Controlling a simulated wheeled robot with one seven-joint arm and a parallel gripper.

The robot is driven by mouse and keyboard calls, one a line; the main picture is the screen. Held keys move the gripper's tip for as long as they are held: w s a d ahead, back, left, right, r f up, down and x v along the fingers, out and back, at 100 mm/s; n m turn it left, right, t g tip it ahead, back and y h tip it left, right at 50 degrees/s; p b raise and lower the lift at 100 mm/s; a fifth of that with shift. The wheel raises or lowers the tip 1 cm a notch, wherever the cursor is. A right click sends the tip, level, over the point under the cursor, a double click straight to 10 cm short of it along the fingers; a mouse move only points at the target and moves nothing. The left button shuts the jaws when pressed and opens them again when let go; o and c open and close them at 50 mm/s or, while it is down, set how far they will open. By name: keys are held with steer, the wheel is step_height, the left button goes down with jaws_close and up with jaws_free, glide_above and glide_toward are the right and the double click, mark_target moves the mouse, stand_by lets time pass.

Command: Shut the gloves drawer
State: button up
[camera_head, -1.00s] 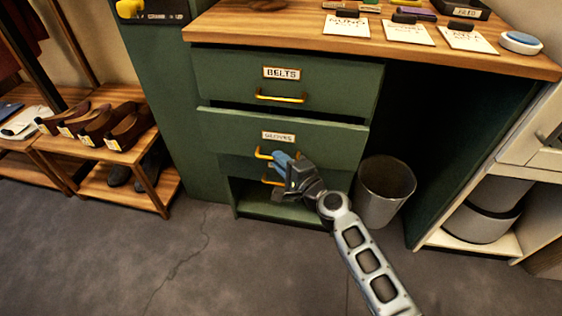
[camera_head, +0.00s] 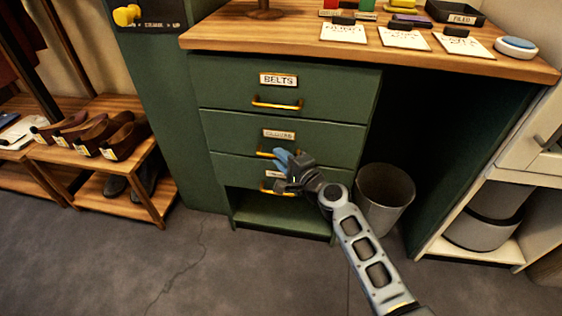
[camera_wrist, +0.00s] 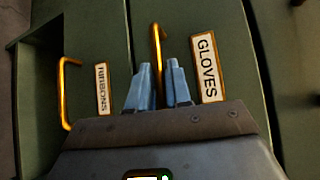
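The gloves drawer (camera_head: 230,131) is the middle green drawer, labelled GLOVES in the wrist view (camera_wrist: 207,68). Its front looks about level with the drawers above and below; any small gap is hard to judge. Its yellow handle (camera_wrist: 156,45) is partly hidden behind my gripper in the head view. My gripper (camera_head: 280,158) is at this handle, its blue fingers pointing at the drawer front. In the wrist view the fingers (camera_wrist: 158,72) are a little apart with the handle bar between or just beyond them. Whether they clamp it is unclear.
The belts drawer (camera_head: 220,82) is above and the ribbons drawer (camera_head: 230,170) below. A grey bin (camera_head: 385,195) stands close on the right of my gripper. A wooden shoe rack (camera_head: 150,170) is at left. Floor in front is free.

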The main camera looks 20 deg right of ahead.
steer(key=o, duration=0.3)
steer(key=shift+w+d, duration=0.1)
steer(key=shift+w, duration=0.05)
steer(key=shift+o, duration=0.2)
steer(key=p+v, duration=0.1)
steer(key=v, duration=0.7)
steer(key=shift+w, duration=0.1)
